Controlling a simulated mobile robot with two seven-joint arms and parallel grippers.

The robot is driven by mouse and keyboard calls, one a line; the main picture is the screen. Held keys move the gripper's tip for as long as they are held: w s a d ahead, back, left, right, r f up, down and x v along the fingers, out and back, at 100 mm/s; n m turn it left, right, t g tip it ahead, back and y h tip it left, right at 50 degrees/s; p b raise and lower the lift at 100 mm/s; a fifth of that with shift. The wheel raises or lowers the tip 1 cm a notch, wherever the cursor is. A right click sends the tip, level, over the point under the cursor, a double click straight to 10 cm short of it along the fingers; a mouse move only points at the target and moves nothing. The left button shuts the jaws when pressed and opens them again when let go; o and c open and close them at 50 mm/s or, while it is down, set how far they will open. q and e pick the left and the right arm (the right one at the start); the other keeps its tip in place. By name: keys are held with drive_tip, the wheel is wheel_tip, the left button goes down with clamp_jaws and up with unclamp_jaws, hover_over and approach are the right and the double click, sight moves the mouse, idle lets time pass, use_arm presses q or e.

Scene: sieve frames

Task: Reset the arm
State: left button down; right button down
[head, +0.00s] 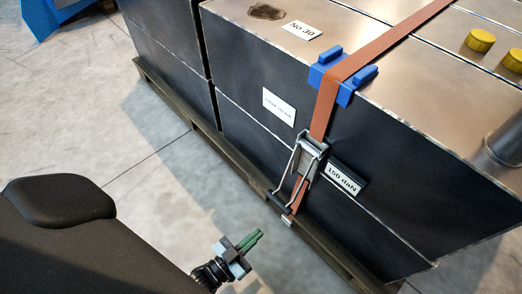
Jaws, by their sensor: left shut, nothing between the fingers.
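My left arm comes in from the lower left. My left gripper (254,239) has green fingers, shut with nothing between them. It is in the air, to the left of and below a metal ratchet buckle (308,160) in the picture, apart from it. The buckle sits on an orange strap (327,105) that runs over the top edge of a large dark box (245,125). The buckle's lever hangs down and to the left. My right gripper is not in view.
A blue edge protector (327,66) sits under the strap. The box stands on a wooden pallet (230,152). Labels "No 30" (301,29) and "150 daN" (343,179) are on it. Yellow caps (480,40) stand on top. Grey floor (90,120) is clear on the left.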

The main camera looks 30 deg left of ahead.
use_arm(q)
drive_tip(key=shift+s+a+f, duration=0.1)
drive_tip(key=shift+s+f, duration=0.15)
drive_tip(key=shift+s, duration=0.05)
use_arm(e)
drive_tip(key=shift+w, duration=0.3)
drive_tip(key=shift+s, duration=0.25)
